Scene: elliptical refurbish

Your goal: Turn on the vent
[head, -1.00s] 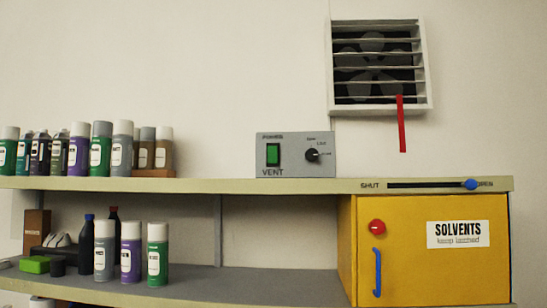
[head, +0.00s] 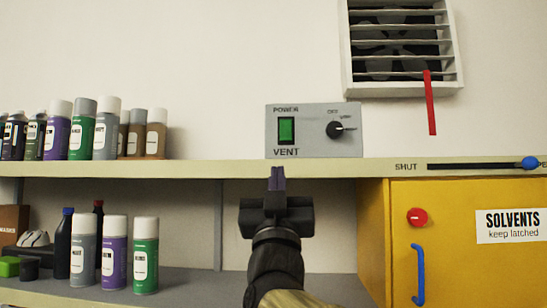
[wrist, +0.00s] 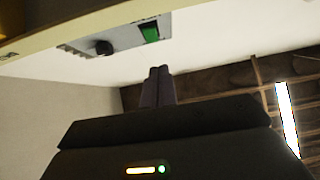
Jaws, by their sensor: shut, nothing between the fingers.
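The grey vent control box (head: 312,112) stands on the upper shelf, with a green power switch (head: 286,130) on its left and a black knob (head: 335,129) on its right. The box also shows in the wrist view (wrist: 122,38), with the green switch (wrist: 150,34) and the knob (wrist: 104,47). The louvred vent (head: 402,45) is on the wall at the upper right, with a red strip (head: 430,105) hanging from it. My gripper (head: 277,172) is shut and empty, pointing up just in front of the shelf edge, below the switch and apart from it in the wrist view.
The upper shelf (head: 180,168) carries several spray cans (head: 82,128) at the left. A slider with a blue knob (head: 530,163) is on its front edge.

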